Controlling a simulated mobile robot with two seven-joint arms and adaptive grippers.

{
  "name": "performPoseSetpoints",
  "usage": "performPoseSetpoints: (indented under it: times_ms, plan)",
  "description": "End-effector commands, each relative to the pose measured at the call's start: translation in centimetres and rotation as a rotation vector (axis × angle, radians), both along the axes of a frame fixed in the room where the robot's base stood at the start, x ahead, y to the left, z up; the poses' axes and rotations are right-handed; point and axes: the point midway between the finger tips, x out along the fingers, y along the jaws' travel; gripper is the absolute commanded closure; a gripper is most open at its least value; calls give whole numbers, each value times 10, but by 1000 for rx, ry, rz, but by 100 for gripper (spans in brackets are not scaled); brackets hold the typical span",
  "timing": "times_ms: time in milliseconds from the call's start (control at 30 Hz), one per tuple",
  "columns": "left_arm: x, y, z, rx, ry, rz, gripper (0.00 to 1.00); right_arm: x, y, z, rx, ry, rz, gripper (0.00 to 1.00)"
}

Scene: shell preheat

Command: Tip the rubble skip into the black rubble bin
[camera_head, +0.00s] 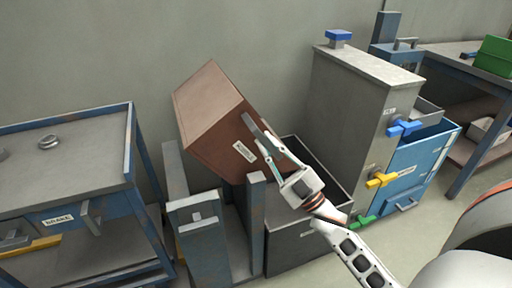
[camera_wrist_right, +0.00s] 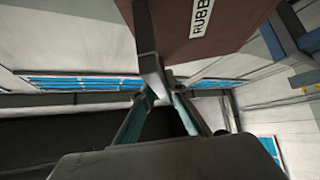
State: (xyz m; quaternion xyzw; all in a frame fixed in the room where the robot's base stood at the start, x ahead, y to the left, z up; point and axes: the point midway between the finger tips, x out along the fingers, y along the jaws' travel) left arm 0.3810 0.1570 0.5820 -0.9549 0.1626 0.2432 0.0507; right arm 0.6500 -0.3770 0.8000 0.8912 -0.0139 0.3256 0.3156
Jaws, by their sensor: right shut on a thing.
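The rubble skip (camera_head: 212,118) is a brown box with a white label, tilted between blue-grey posts in the head view. It leans right, towards the black rubble bin (camera_head: 300,244), which stands on the floor below it. The skip's labelled side also shows at the top of the right wrist view (camera_wrist_right: 235,22). My right gripper (camera_head: 262,136) is at the skip's labelled side, shut on its grey handle bar (camera_wrist_right: 148,62). The bin's inside is partly hidden by my right arm and the skip. My left gripper is out of view.
A blue-framed bench (camera_head: 70,160) labelled BRAKE stands at the left. A grey cabinet (camera_head: 350,110) with blue, yellow and green handles stands right of the bin, beside a blue container (camera_head: 425,165). Free floor lies at the lower right.

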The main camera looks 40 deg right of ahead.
Motion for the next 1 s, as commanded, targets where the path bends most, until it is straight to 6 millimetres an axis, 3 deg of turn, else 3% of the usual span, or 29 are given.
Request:
performPoseSetpoints:
  times_ms: [1000]
  plan:
    - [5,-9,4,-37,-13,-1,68,-24,-84,-31,488,-142,-5,100]
